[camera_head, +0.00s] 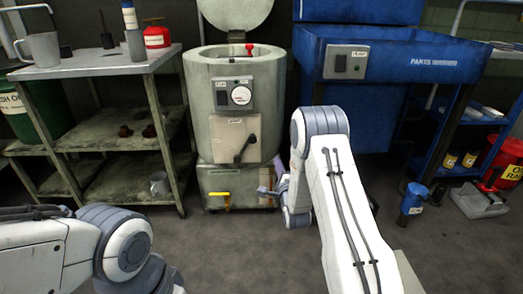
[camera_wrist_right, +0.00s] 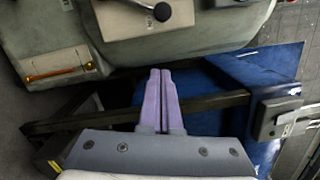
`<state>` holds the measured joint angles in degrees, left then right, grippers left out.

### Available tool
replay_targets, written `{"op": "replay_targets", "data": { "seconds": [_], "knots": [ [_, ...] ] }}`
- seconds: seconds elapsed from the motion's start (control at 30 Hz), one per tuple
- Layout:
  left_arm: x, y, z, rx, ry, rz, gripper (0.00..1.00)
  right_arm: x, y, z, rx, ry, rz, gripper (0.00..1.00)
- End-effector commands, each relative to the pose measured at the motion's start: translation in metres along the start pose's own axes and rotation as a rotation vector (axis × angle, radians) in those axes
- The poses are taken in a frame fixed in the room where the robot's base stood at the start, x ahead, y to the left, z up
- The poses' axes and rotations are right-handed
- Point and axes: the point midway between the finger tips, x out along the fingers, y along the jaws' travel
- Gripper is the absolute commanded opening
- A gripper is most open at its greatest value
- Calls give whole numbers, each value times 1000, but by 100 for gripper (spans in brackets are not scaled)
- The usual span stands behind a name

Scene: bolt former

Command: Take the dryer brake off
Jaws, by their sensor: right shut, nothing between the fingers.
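The dryer (camera_head: 206,88) is a round grey-green drum with its lid raised. A plate on its front carries a dark lever (camera_head: 244,148), which slants down to the left; I take it for the brake, but its label is too small to read. The lever's black knob (camera_wrist_right: 162,12) shows at the top of the right wrist view. My right gripper (camera_head: 268,191) is low, at the right of the dryer's base, apart from the lever. Its purple fingers (camera_wrist_right: 160,75) are shut together with nothing between them. My left arm shows at lower left, its gripper out of view.
A blue parts washer (camera_head: 420,62) stands to the right and a metal shelf table (camera_head: 105,66) to the left. The floor before the dryer is clear.

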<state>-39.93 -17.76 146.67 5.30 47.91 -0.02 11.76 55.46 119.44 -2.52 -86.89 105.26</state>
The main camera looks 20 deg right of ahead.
Motion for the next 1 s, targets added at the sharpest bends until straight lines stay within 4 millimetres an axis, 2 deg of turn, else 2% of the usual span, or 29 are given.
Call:
{"op": "replay_targets", "data": {
  "seconds": [0.17,0.33,0.77,0.83,1.0],
  "knots": [
    [0,0,0,0,0,0,50,1,0,1,-1,-1,1,0],
    [8,-1,0,0,0,0,50,16,2,0,-2,-2,-2,0],
    [44,-3,2,0,0,0,50,102,3,0,-3,-2,-1,0],
    [50,-4,3,0,0,0,50,104,4,15,-2,-6,1,0],
    [58,-4,3,0,0,0,50,108,2,33,-3,-3,1,0]
  ]
}}
